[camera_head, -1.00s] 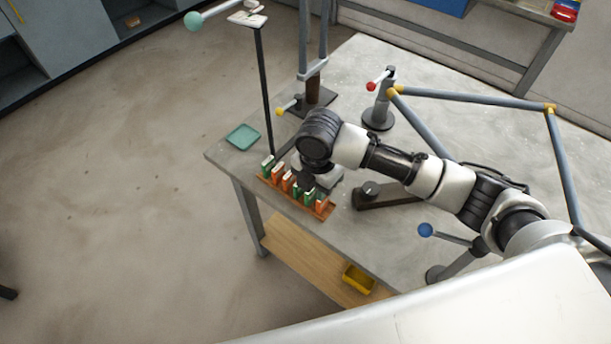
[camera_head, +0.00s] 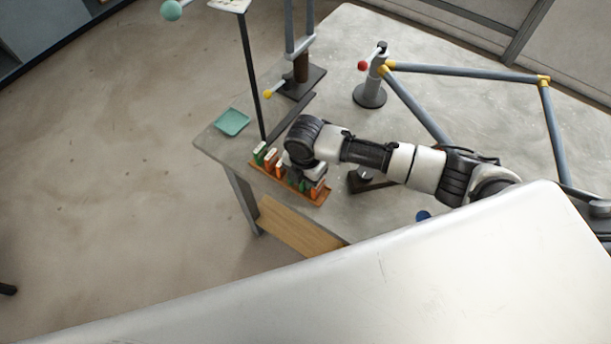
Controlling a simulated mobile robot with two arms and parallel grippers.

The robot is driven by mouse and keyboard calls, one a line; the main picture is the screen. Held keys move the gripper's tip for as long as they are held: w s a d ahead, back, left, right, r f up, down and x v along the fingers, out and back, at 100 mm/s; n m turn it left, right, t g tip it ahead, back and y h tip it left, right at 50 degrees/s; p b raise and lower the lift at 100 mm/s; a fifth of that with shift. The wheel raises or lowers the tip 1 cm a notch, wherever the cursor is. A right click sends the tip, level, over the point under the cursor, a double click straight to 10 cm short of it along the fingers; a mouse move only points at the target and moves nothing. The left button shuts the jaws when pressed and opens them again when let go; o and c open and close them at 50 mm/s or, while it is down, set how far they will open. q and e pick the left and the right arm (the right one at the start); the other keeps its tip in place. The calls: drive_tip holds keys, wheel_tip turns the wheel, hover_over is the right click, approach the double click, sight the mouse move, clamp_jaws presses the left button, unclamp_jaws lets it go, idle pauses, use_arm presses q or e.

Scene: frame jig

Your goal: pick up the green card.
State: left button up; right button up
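Green and orange cards stand upright in a row in an orange-brown rack (camera_head: 291,186) near the table's front-left edge. A green card (camera_head: 260,153) is at the rack's left end, with orange cards (camera_head: 270,160) beside it. Another green card (camera_head: 302,184) shows partly, low between the gripper and an orange card (camera_head: 317,191) at the right end. My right gripper (camera_head: 304,177) points down over the right half of the row and hides several cards. Its fingertips are hidden, so I cannot tell whether it is open or holds a card. My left gripper is out of view.
A teal tray (camera_head: 232,122) lies left of the rack on the grey table (camera_head: 335,222). A thin dark post (camera_head: 252,80) rises behind the rack. A grey tube frame (camera_head: 460,72) and a stand with a red ball (camera_head: 369,92) are behind my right arm.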

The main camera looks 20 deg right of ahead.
drive_tip(key=shift+s+f, duration=0.1)
drive_tip(key=shift+f, duration=0.75)
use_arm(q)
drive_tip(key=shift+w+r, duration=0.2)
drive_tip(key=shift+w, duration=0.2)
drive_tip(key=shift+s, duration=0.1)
use_arm(e)
drive_tip(key=shift+c, duration=0.2)
clamp_jaws()
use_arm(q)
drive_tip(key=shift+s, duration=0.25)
